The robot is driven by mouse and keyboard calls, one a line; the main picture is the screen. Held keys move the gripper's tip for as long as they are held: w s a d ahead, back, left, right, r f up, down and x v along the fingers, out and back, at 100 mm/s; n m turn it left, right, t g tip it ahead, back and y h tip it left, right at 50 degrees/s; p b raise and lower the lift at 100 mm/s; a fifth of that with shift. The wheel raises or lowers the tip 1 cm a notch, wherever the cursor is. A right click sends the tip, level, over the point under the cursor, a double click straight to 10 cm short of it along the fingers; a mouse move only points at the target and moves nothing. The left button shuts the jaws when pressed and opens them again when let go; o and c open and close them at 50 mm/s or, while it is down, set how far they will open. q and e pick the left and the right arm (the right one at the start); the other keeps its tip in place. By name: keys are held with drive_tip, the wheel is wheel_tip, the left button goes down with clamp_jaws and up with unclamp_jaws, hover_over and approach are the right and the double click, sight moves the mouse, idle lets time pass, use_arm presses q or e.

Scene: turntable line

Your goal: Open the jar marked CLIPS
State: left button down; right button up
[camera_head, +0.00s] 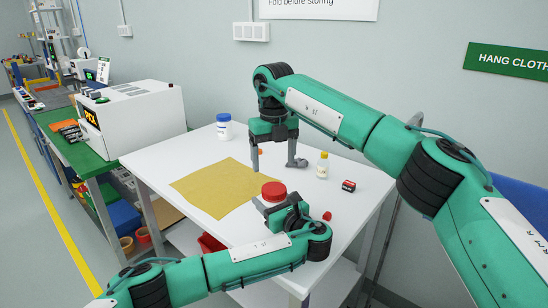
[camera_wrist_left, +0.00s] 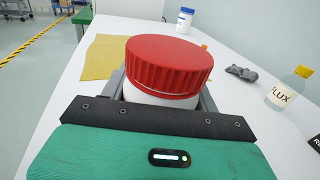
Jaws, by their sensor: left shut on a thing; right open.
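A white jar with a ribbed red lid (camera_head: 274,189) stands near the front of the white table. In the left wrist view its red lid (camera_wrist_left: 168,62) is on, above the white body (camera_wrist_left: 158,97). No marking on it is readable. My left gripper (camera_head: 267,207) is shut around the jar body, below the lid. My right gripper (camera_head: 274,165) is open and empty, pointing down beyond the jar in the head view. A white jar with a blue lid (camera_head: 224,127) stands at the back left; its label is too small to read.
A yellow cloth (camera_head: 215,187) lies flat left of the red-lidded jar. A FLUX bottle (camera_head: 322,166), a small red and black box (camera_head: 348,186) and a grey lump (camera_wrist_left: 241,72) are on the right. A white machine (camera_head: 135,118) stands on the green bench.

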sight(274, 188)
drive_tip(key=m, duration=0.4)
drive_tip(key=shift+m, duration=0.3)
drive_tip(key=m, duration=0.3)
drive_tip(key=shift+f+m, duration=0.15)
drive_tip(key=shift+m, duration=0.15)
wheel_tip(274, 188, down, 8)
drive_tip(key=shift+r, duration=0.15)
drive_tip(key=c, duration=1)
